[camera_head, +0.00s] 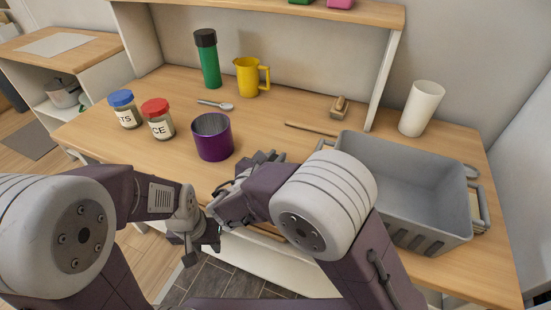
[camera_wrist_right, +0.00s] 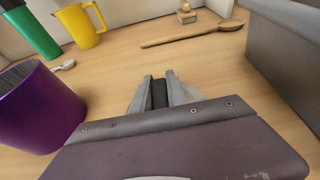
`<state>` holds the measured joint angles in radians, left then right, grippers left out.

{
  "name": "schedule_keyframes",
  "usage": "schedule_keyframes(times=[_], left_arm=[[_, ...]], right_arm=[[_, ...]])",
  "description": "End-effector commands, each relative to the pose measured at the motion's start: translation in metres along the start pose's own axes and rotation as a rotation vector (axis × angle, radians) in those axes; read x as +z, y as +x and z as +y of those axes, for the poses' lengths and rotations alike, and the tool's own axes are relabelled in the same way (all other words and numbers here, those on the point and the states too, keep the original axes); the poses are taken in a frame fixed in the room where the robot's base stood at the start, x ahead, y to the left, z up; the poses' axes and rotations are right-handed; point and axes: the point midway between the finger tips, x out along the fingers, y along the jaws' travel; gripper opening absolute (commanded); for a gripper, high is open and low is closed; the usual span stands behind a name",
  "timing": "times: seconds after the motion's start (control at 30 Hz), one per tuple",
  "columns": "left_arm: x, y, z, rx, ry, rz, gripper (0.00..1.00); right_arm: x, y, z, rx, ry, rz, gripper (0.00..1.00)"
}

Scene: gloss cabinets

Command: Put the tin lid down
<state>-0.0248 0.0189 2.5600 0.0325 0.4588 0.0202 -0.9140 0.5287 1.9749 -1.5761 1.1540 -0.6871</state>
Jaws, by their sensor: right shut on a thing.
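The purple tin (camera_head: 212,140) stands upright and open on the wooden worktop, with no lid on it. It also shows at the left of the right wrist view (camera_wrist_right: 38,108). My right gripper (camera_head: 268,157) is low over the worktop, just right of the tin and apart from it. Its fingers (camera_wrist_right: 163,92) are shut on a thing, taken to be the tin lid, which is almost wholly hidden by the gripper. My left gripper (camera_head: 195,238) hangs in front of the worktop's front edge; its finger gap is not clear.
A grey crate (camera_head: 340,145) stands at the right. Behind are a wooden spoon (camera_head: 310,130), a yellow jug (camera_head: 248,78), a green bottle (camera_head: 209,65) and a metal spoon (camera_head: 214,104). Jars with red (camera_head: 156,107) and blue (camera_head: 121,98) lids stand left.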

Motion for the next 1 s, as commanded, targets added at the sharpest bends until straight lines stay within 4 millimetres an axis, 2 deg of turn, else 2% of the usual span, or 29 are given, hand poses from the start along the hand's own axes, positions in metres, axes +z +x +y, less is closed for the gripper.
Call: schedule_keyframes(times=[0.07, 0.1, 0.13, 0.17, 0.47, 0.53, 1.0], left_arm=[[0.0, 0.003, 0.0, 0.0, 0.0, 0.0, 0.36], [0.0, 0.002, 0.0, 0.0, 0.0, 0.0, 0.36], [0.0, 0.002, 0.0, 0.0, 0.0, 0.0, 0.36], [0.0, 0.002, 0.0, 0.0, 0.0, 0.0, 0.36], [0.0, -0.002, 0.0, 0.0, 0.0, 0.0, 0.36], [0.0, -0.004, 0.0, 0.0, 0.0, 0.0, 0.36], [-0.003, -0.028, 0.001, 0.0, 0.0, 0.0, 0.36]], right_arm=[[-0.004, 0.001, 0.0, 0.0, -0.001, 0.0, 0.0], [-0.003, 0.001, 0.0, 0.0, -0.001, 0.0, 0.29], [-0.002, 0.001, 0.0, 0.0, -0.001, 0.0, 0.37], [-0.002, 0.001, 0.0, 0.0, -0.001, 0.0, 0.4], [0.003, -0.001, 0.0, 0.0, 0.0, 0.0, 0.4], [0.002, -0.009, 0.001, 0.003, -0.001, 0.0, 0.4], [0.003, -0.102, 0.001, 0.003, -0.002, 0.0, 0.4]])
